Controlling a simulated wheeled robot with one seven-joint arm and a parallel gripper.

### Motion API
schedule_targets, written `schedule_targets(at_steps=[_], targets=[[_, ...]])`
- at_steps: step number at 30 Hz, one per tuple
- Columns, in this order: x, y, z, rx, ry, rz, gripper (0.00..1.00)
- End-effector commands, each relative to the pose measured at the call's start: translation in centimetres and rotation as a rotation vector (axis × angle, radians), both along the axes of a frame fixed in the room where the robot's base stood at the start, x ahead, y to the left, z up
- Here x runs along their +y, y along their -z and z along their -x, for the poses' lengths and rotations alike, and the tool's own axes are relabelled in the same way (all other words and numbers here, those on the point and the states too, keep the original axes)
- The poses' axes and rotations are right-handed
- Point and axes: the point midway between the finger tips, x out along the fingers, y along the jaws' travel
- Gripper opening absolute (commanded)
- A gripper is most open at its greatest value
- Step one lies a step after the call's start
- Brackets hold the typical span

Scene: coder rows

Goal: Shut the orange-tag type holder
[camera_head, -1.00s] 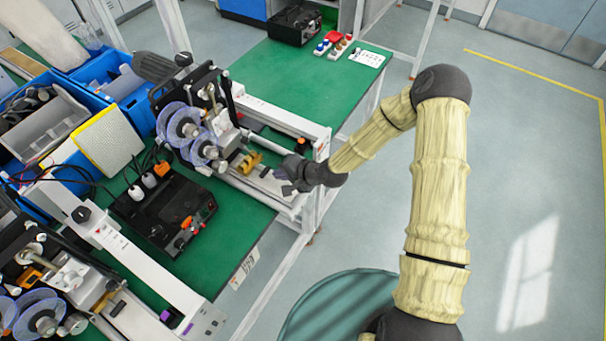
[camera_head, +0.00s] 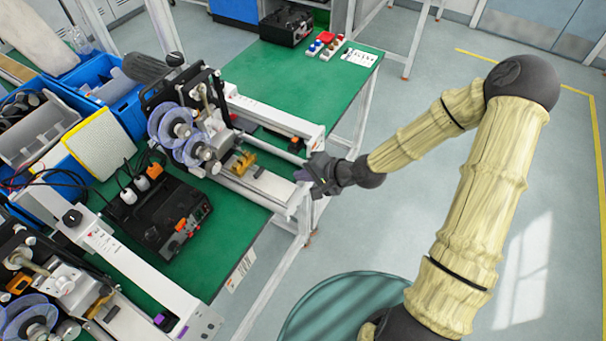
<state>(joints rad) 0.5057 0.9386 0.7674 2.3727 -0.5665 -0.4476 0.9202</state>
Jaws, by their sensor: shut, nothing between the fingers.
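A brass-yellow block (camera_head: 243,163) sits on that rail. I cannot tell whether it is the orange-tag type holder, or whether that holder is open or shut; no tag can be read. My gripper (camera_head: 308,174) is shut and empty, just off the right end of the rail, near the bench edge. It appears apart from the yellow block. Its fingertips are small and dark here.
A second coder (camera_head: 60,290) is at lower left. A black control box (camera_head: 165,213) with cables lies between the coders. Blue bins (camera_head: 125,92) are at left. The green bench top (camera_head: 285,75) behind is partly clear, and open floor lies right.

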Motion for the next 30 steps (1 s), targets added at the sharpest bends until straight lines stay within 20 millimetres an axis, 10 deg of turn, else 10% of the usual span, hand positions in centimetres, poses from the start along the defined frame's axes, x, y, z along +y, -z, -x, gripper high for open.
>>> schedule_targets(at_steps=[30], targets=[[0.47,0.64,0.33,0.000,-0.004,-0.001,0.00]])
